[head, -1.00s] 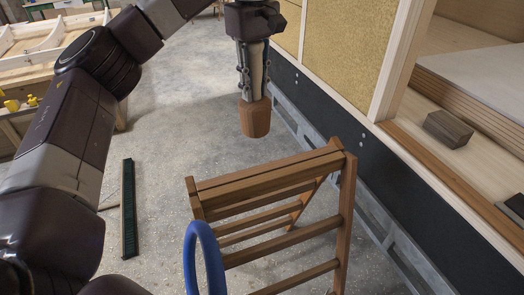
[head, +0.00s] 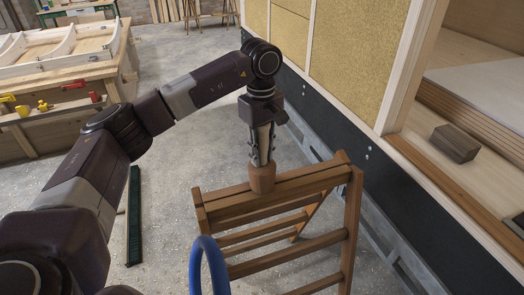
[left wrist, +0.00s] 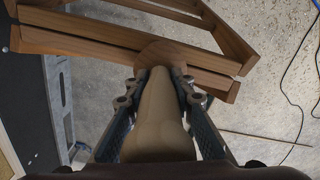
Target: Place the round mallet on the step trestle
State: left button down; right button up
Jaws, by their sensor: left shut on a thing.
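The round mallet has a brown, barrel-shaped head (head: 262,179) and a pale handle (left wrist: 158,118). My left gripper (head: 262,152) is shut on the handle from above, and the mallet hangs upright with its head down. The wooden step trestle (head: 330,178) stands on the floor in the middle of the head view. The mallet head is at the trestle's top boards, near the middle of their length. The left wrist view shows the head over the boards (left wrist: 85,45); I cannot tell if they touch. My right gripper is not in view.
A blue curved tube (head: 209,262) rises in front of the trestle. A hut wall with a dark lower band stands close on the right, with a dark block (head: 455,143) on its floor. A workbench (head: 70,70) is at the back left. A long green-black strip (head: 134,215) lies on the floor.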

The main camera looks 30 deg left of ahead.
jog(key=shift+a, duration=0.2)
pick_arm(q)
jog(key=shift+f, duration=0.15)
jog(key=c, duration=1.7)
grip_release()
jog(key=shift+o, duration=0.2)
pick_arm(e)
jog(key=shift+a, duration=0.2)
pick_arm(q)
jog(key=shift+r, duration=0.4)
notch_tip(320, 180, up, 12)
jog(key=shift+f+b, duration=0.2)
jog(key=shift+b, duration=0.6)
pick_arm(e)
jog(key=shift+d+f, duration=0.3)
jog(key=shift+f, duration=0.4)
